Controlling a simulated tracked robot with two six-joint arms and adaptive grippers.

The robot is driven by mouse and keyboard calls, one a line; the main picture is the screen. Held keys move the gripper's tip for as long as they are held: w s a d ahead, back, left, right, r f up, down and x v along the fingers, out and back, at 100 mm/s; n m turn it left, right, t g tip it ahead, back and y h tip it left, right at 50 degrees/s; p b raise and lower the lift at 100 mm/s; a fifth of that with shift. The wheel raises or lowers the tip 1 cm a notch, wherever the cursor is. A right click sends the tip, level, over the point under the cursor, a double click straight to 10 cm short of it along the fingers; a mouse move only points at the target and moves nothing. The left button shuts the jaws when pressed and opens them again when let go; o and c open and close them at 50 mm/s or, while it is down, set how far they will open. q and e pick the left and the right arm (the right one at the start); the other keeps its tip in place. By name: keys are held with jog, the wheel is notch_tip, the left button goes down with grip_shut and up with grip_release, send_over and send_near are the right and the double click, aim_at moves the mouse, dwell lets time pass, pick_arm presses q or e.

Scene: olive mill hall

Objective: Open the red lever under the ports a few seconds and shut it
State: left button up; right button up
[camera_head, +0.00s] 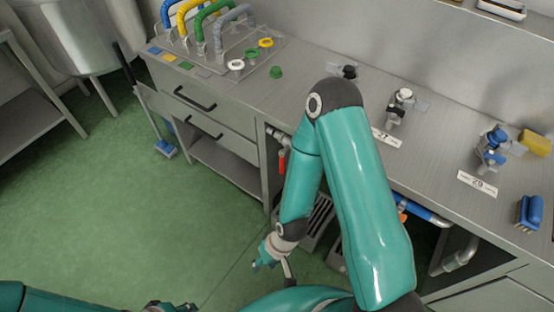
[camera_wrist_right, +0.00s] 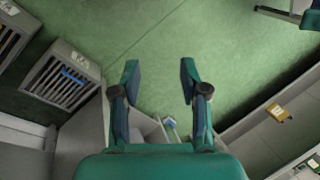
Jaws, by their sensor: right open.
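The red lever (camera_head: 282,161) hangs from a pipe under the counter, left of my right arm in the head view. The ports (camera_head: 236,65), with white, yellow and green rings or caps, are in a panel on the counter above it, with coloured hoses behind. My right gripper (camera_head: 264,258) is low over the green floor, below the lever in the picture and apart from it. In the wrist view my right gripper (camera_wrist_right: 156,75) is open and empty, facing the floor. I cannot make out the lever there. My left gripper (camera_head: 168,306) is cut off at the bottom edge.
A broom (camera_head: 165,148) leans by the drawers. Valves (camera_head: 398,104), a blue brush (camera_head: 529,212) and a yellow sponge (camera_head: 535,142) are on the counter. The floor (camera_head: 120,220) at left is clear.

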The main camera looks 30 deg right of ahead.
jog(key=w+d+f+t+h+b, duration=0.2)
jog(key=w+f+t+b, duration=0.3)
jog(key=w+b, duration=0.5)
jog(key=m+t+h+b, duration=0.7)
jog(key=h+b, duration=0.7)
jog(key=b, duration=1.4)
send_near(282, 165)
jog(key=shift+n+t+y, duration=0.3)
jog(key=shift+n+t, duration=0.3)
jog(key=shift+t, duration=0.1)
jog(key=x, duration=0.3)
jog(key=b+x, duration=0.1)
jog(key=x, duration=0.3)
jog(key=f+b+x, duration=0.1)
jog(key=x, duration=0.3)
jog(key=shift+s+d, duration=0.2)
